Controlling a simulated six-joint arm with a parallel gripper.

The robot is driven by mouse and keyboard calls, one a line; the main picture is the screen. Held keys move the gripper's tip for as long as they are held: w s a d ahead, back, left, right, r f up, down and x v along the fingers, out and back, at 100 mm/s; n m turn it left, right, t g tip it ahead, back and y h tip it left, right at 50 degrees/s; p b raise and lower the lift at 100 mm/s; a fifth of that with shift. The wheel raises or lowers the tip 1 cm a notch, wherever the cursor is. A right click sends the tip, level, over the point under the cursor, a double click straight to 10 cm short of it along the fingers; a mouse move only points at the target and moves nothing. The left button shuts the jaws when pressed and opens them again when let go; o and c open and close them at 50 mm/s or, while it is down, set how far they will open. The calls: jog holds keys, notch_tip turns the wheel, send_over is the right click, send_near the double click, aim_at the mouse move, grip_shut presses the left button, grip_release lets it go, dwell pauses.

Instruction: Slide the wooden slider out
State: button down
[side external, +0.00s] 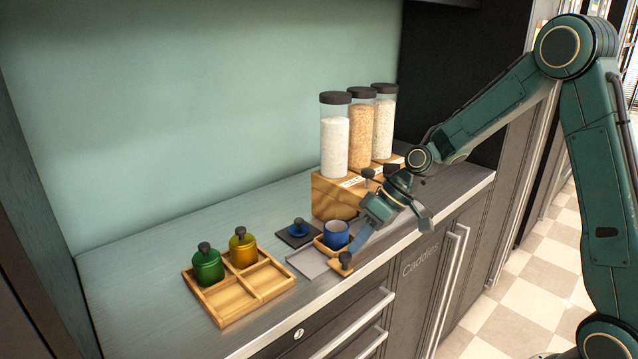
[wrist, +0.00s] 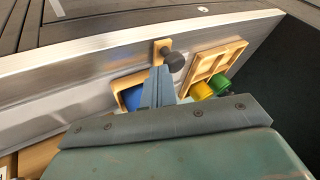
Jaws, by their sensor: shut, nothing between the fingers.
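The wooden slider (side external: 322,245) shows as a wooden frame around a blue cup (side external: 337,233), above a grey plate. A small wooden tab (side external: 340,268) with a dark round knob (side external: 345,258) sticks out toward the counter's front edge. The tab (wrist: 158,46) and knob (wrist: 173,61) also show in the wrist view, with the slider's frame (wrist: 118,86) partly hidden behind my fingers. My gripper (side external: 352,246) is shut and empty, its fingertips close beside the knob. I cannot tell whether they touch it.
A wooden box (side external: 330,197) with several dark-lidded jars stands behind the slider. A blue lid (side external: 298,228) lies on a dark square plate (side external: 290,240). A divided wooden tray (side external: 230,299) holds green (side external: 207,268) and yellow (side external: 243,250) jars at left. Counter at far left is clear.

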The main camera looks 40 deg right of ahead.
aim_at(343, 255)
jog(key=shift+s+a, duration=0.1)
jog(key=shift+a, duration=1.55)
jog(key=shift+d, duration=0.1)
jog(key=d, duration=0.4)
jog(key=shift+w+d+r, duration=0.3)
jog(key=shift+w+r, duration=0.05)
jog(key=shift+w, duration=0.05)
jog(key=v, duration=0.9)
jog(key=shift+s+r, duration=0.15)
jog(key=shift+r, duration=0.2)
jog(key=shift+d, duration=0.2)
jog(key=shift+v, duration=1.95)
jog(key=shift+r, duration=0.15)
